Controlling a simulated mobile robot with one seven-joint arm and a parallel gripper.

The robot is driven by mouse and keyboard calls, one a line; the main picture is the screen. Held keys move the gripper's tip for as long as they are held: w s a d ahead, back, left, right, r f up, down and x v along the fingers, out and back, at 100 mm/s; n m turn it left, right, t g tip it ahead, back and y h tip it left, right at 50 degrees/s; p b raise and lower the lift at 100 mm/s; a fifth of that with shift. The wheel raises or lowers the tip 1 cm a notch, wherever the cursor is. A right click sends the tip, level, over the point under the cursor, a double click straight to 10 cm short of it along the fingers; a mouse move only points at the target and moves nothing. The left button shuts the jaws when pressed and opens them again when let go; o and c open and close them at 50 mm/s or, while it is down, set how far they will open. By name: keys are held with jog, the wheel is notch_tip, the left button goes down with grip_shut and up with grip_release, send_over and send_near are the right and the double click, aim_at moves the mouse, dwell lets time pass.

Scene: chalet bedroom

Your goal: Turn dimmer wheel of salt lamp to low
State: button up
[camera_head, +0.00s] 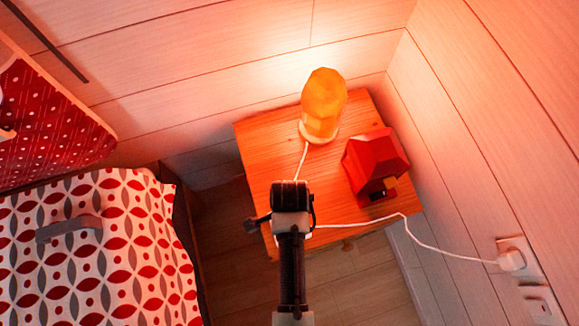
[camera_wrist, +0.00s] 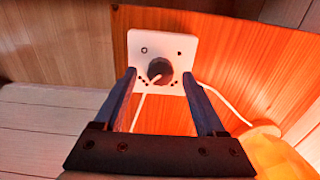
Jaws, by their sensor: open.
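The salt lamp (camera_head: 323,105) glows orange on the small wooden table in the head view. Part of the glowing lamp (camera_wrist: 278,157) also shows at the lower right of the wrist view. The dark round dimmer wheel (camera_wrist: 161,66) sits on a white plate (camera_wrist: 141,40) with an open circle at upper left and a filled dot at upper right. The wheel's white pointer aims to the lower left. My gripper (camera_wrist: 159,76) is open, with one blue finger on each side of the wheel; I cannot tell whether they touch it. In the head view my arm hides the wheel.
A red house-shaped object (camera_head: 374,162) stands right of the lamp on the wooden table (camera_head: 262,140). A white cord (camera_head: 440,248) runs to a wall socket (camera_head: 512,259). A bed with a patterned cover (camera_head: 110,240) is at left.

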jog(key=shift+f, duration=0.55)
grip_shut()
